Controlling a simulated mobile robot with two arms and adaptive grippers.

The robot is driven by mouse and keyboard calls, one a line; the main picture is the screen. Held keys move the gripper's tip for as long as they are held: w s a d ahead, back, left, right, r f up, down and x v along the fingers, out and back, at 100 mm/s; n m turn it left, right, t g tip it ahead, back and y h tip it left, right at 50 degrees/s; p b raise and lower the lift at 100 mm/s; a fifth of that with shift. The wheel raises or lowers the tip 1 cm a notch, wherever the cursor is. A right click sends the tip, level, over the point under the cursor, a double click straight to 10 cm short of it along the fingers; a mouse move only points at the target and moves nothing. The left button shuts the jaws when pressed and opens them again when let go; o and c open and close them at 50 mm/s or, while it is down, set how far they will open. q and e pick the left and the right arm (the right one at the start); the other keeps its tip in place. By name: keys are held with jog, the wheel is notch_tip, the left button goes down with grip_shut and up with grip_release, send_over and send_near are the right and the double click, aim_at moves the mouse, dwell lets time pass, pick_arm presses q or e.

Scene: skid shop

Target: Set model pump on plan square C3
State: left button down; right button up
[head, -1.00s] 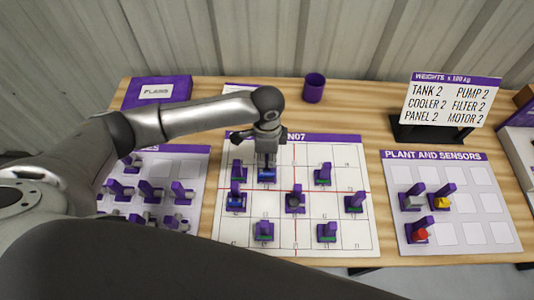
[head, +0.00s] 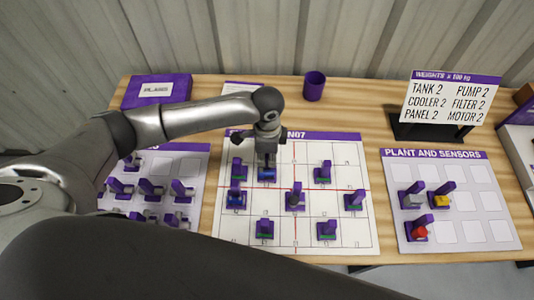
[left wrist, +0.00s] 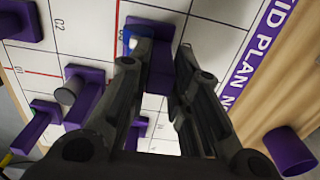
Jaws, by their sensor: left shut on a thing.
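My left gripper (head: 267,152) reaches down over the plan board (head: 345,240) and is shut on the purple handle of a blue model (head: 267,174), which I take for the model pump. The model is upright in the back row, second column from the left. In the left wrist view its purple handle (left wrist: 160,62) stands between the fingers, with a bit of blue beside it. A partly hidden label beside it looks like C3. I cannot tell whether its base touches the board. My right gripper is not in view.
The plant and sensors board (head: 475,235) lies right. A purple cup (head: 314,86) and weights sign (head: 452,98) stand behind.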

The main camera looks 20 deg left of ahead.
pick_arm(q)
jog(key=shift+f, duration=0.3)
jog(key=c, duration=1.3)
grip_release()
jog(key=shift+o, duration=0.2)
jog(key=shift+r, duration=0.1)
jog(key=shift+r+p, duration=0.55)
jog(key=shift+p, duration=0.35)
notch_tip(320, 180, up, 7)
jog(key=p, duration=0.8)
